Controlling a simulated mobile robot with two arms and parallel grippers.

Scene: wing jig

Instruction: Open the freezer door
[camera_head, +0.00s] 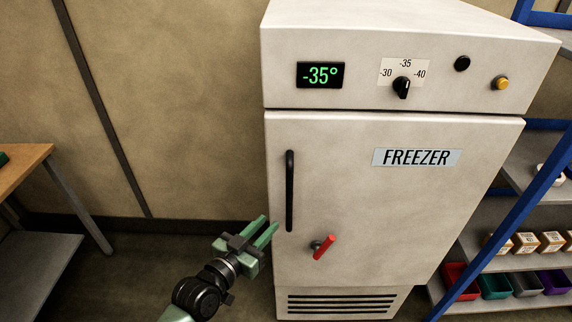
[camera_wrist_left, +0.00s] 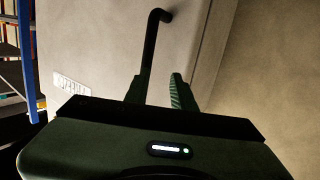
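The white freezer (camera_head: 395,60) stands upright with its door (camera_head: 380,210) closed flush under the control panel. A black vertical bar handle (camera_head: 290,190) is on the door's left side; it also shows in the left wrist view (camera_wrist_left: 150,50). A red lever (camera_head: 324,247) sits on the door, below and right of the handle. My left gripper (camera_head: 268,224) is open and empty, close to the handle's lower end in the picture. In the left wrist view its fingers (camera_wrist_left: 160,90) stand apart, with the handle rising beyond them; contact cannot be told. My right gripper is not in view.
A blue-framed shelf rack (camera_head: 515,220) with boxes and coloured bins stands right of the freezer. A wooden-topped table (camera_head: 22,172) is at the left edge. The floor and wall left of the freezer are clear. A vent grille (camera_head: 340,304) is below the door.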

